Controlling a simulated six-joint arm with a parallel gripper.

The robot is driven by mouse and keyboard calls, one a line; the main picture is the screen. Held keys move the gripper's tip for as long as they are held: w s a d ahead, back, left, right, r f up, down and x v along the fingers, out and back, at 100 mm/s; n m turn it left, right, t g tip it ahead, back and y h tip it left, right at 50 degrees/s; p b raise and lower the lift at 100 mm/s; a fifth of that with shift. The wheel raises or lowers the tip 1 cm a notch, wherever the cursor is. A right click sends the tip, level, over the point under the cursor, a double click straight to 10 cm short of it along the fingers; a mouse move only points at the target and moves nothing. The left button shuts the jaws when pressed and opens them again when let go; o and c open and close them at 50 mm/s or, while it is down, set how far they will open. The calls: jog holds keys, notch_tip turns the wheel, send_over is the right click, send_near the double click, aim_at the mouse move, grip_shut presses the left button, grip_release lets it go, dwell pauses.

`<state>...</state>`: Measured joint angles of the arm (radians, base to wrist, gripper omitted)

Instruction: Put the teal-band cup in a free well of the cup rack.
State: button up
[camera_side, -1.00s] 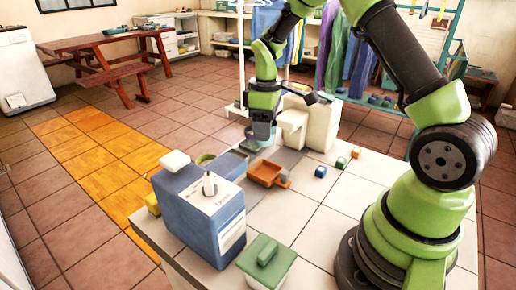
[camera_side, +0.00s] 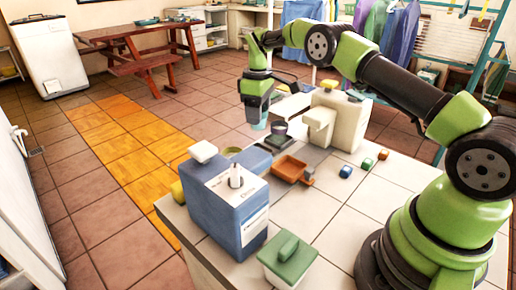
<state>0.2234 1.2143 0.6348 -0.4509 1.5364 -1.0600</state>
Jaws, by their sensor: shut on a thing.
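My gripper (camera_side: 257,116) points down above the far edge of the tiled top. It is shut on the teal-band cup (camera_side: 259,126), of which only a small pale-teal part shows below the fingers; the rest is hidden. The held cup appears raised, just left of a dark cup with a purplish tint (camera_side: 279,129). The cup rack is hard to make out; low grey surfaces lie around and below the dark cup, and I cannot tell its wells or which are free.
A blue dispenser box (camera_side: 228,203) stands at the front left. A terracotta tray (camera_side: 291,168), a cream jug-like block (camera_side: 340,122), small blue (camera_side: 346,171), green (camera_side: 368,164) and orange (camera_side: 383,154) cubes, and a green-lidded box (camera_side: 288,255) also stand there. The right-hand tiles are mostly clear.

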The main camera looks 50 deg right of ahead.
notch_tip(320, 180, down, 8)
jog(key=shift+f, duration=0.2)
jog(key=shift+f, duration=0.1)
jog(key=o, duration=0.9)
jog(key=shift+o, duration=0.2)
